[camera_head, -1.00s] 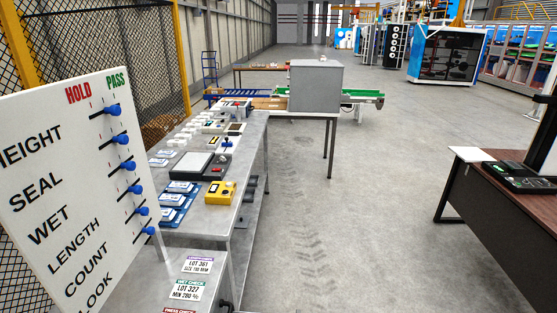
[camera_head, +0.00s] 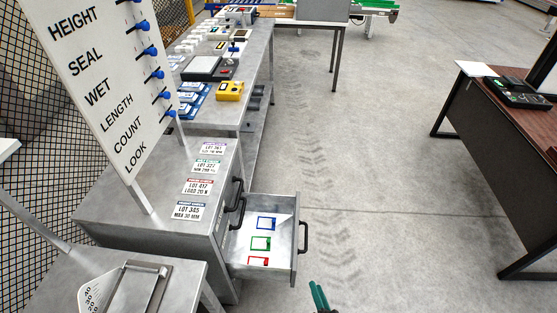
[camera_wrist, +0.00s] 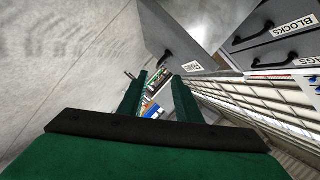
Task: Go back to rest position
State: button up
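My gripper (camera_head: 319,297) shows at the bottom edge of the head view as dark green finger tips, to the right of an open drawer (camera_head: 284,274). In the wrist view my gripper (camera_wrist: 159,84) has its two green fingers apart, with only distant background between them. It appears empty and touches nothing that I can see. Most of my arm is out of view.
The drawer stands pulled out from a grey cabinet (camera_head: 150,226), with blue, green and red outlined items inside. A dark desk (camera_head: 500,165) is at right. Open floor (camera_head: 390,180) lies between.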

jog(key=s+a+r+n+t+h, duration=0.2)
jog(key=s+a+r+n+h, duration=0.15)
jog(key=s+a+r, duration=0.85)
jog(key=s+a+r+n, duration=0.1)
jog(key=s+r, duration=0.4)
jog(key=r, duration=0.3)
jog(key=s+a+r+n+g, duration=0.1)
jog(key=s+r+n, duration=0.1)
jog(key=s+r, duration=0.3)
jog(key=s+a+r+n, duration=0.1)
jog(key=s+r, duration=0.5)
jog(key=r, duration=0.6)
jog(key=shift+a+r+n+g, duration=0.3)
jog(key=shift+n+g, duration=0.1)
jog(key=shift+n, duration=0.15)
